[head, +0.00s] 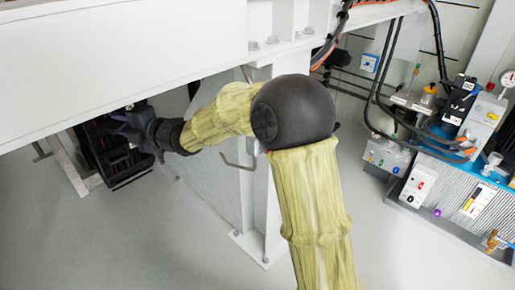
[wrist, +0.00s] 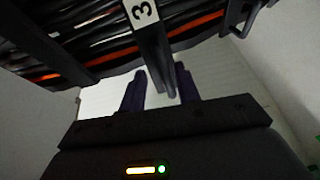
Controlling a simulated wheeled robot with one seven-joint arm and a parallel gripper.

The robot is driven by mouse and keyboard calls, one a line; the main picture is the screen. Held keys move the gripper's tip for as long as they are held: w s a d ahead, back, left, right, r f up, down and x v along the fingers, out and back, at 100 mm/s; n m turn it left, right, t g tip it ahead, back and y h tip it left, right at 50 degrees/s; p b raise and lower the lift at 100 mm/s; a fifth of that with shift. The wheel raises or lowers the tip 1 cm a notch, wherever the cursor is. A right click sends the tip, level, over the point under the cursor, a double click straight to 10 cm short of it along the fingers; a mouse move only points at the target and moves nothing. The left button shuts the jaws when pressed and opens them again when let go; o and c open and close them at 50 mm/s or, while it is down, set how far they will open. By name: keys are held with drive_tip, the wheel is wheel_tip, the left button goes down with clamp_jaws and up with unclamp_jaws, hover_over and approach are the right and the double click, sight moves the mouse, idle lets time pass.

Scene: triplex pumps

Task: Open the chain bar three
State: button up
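The chain bar three (wrist: 152,45) is a dark bar with a white label marked 3, crossing the cable chain in the wrist view. Its lower end reaches down between the two fingers of my gripper (wrist: 160,72). The fingers are apart, with a light gap between the left finger and the bar; the right finger is close to the bar, and I cannot tell whether it touches. In the head view my gripper (head: 124,126) is at the dark cable chain (head: 127,170) under the white beam, and the bar cannot be made out there.
Black and orange cables (wrist: 95,50) run through the chain behind the bar. Another dark bar end (wrist: 252,15) shows at upper right. A white beam (head: 120,45) lies above my arm, and a white post (head: 262,205) stands beside it. Pump equipment (head: 460,150) stands at right.

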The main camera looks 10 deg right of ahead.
drive_tip(key=s+d+f+m+g+h+p, duration=0.1)
drive_tip(key=s+d+m+h+p, duration=0.3)
drive_tip(key=d+m, duration=0.3)
drive_tip(key=s+d+m+g+h+p, duration=0.1)
drive_tip(key=s+d+m+h+p, duration=0.3)
drive_tip(key=d, duration=0.9)
drive_tip(key=s+d+f+m+h+p, duration=0.1)
drive_tip(key=s+d+m+h+p, duration=0.4)
drive_tip(key=s+d+m, duration=0.2)
drive_tip(key=shift+s+d+f+m+g+p, duration=0.15)
drive_tip(key=shift+d+f+m+g+p, duration=0.2)
drive_tip(key=shift+d+m, duration=1.35)
drive_tip(key=shift+d+n, duration=0.25)
drive_tip(key=shift+n, duration=0.05)
drive_tip(key=s+d+r+m+g+h+p, duration=0.1)
drive_tip(key=s+d+m+g+p, duration=0.2)
drive_tip(key=s+m, duration=0.4)
drive_tip(key=s+g+p, duration=0.1)
drive_tip(key=s+g, duration=0.1)
drive_tip(key=s, duration=0.2)
drive_tip(key=shift+s+m, duration=0.15)
drive_tip(key=shift+m, duration=0.25)
drive_tip(key=shift+o, duration=0.5)
drive_tip(key=shift+d, duration=0.1)
